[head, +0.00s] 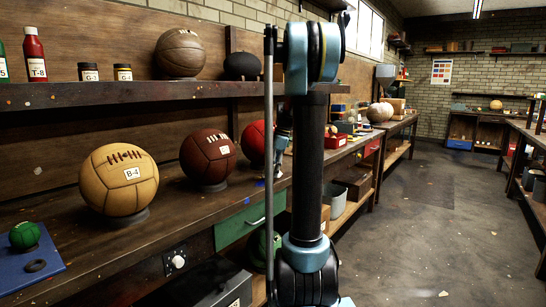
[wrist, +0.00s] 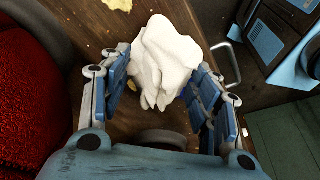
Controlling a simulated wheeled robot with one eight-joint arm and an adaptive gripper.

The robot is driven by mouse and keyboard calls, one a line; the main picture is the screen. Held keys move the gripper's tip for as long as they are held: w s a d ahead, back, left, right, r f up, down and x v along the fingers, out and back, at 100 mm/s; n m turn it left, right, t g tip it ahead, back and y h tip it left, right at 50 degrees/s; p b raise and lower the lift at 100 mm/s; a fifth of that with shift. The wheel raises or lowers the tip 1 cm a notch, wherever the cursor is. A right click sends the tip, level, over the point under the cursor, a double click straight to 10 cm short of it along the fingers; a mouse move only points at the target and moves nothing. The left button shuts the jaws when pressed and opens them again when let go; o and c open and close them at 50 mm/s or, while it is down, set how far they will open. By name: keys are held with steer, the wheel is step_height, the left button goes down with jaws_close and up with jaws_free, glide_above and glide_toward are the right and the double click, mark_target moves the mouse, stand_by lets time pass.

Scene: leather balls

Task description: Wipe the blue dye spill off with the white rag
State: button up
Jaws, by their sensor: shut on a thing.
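The white rag (wrist: 165,58) is crumpled between the two fingers of my gripper (wrist: 163,68) in the wrist view, over the brown wooden bench top. The fingers press in from its left and right sides. In the head view, my arm covers most of the gripper, and I cannot make out the rag there. A small blue patch (head: 260,183) shows on the bench near the front edge, left of my arm. I cannot tell for sure whether it is the dye spill.
A red ball (wrist: 28,100) is close on the left in the wrist view. A tan ball marked B-4 (head: 118,180) and a dark red ball (head: 208,158) stand on the bench (head: 160,235). A shelf (head: 110,95) runs above them. A green drawer (head: 240,222) is below.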

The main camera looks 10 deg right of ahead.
steer(key=shift+a+v, duration=0.2)
steer(key=shift+v, duration=0.85)
steer(key=shift+a+v, duration=0.2)
steer(key=shift+v, duration=0.9)
steer(key=shift+a+v, duration=0.25)
steer(key=shift+v, duration=0.8)
steer(key=shift+r, duration=0.1)
